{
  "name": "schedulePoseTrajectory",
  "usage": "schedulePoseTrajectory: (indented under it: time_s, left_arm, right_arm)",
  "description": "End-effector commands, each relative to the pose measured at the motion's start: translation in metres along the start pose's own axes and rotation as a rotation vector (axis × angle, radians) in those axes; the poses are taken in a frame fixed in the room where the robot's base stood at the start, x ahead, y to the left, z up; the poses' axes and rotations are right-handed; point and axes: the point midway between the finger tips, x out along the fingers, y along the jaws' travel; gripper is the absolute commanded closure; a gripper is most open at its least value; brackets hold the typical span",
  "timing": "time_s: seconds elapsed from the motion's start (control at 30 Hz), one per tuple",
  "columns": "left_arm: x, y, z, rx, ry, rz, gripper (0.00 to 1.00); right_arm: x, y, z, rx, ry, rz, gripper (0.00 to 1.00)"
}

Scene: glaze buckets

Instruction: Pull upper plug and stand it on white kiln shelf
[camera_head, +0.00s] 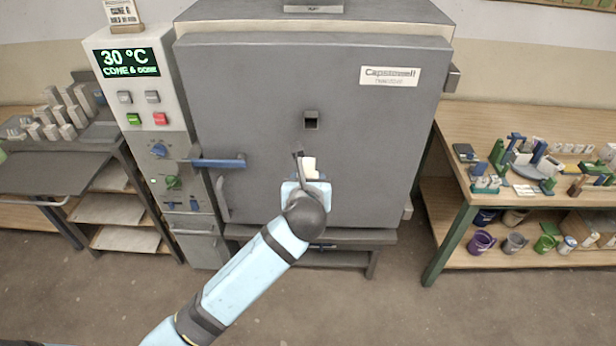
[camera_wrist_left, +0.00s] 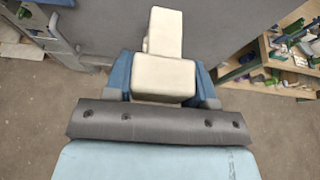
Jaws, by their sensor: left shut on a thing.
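A cream stepped plug (camera_head: 309,167) is held in my left gripper (camera_head: 307,182), in front of the grey kiln door (camera_head: 265,110). In the left wrist view the plug (camera_wrist_left: 162,78) sits between the two blue fingers, its narrower end pointing away toward the door. The upper peephole (camera_head: 311,120) is a dark open square above the gripper, with the plug apart from it. Any lower peephole is hidden behind my arm. Pale slabs (camera_head: 108,209) lie on the lower levels of the left rack; I cannot tell whether one is the white kiln shelf. My right gripper is out of view.
A blue door handle (camera_head: 218,163) sticks out left of the gripper. The control panel (camera_head: 150,120) stands beside the door. A dark-topped table (camera_head: 48,178) holds several grey blocks at left. A wooden bench (camera_head: 480,125) with tools, above buckets, stands at right.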

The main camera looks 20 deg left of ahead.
Motion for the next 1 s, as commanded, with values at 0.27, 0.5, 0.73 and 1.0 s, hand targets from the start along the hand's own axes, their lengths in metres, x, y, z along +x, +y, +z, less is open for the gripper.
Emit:
schedulePoseTrajectory:
  time_s: [0.27,0.5,0.73,1.0]
  left_arm:
    - [-0.013,0.0,-0.005,0.001,-0.001,-0.001,0.75]
    - [-0.024,0.0,-0.01,0.0,0.0,0.0,0.75]
    - [-0.035,0.0,-0.015,0.001,-0.001,0.0,0.75]
    - [-0.046,0.0,-0.019,0.0,-0.001,0.0,0.75]
  right_arm:
    - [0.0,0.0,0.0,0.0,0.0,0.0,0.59]
    - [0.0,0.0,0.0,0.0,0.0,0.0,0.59]
    - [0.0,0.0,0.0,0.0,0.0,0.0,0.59]
    - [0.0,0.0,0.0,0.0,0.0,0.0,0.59]
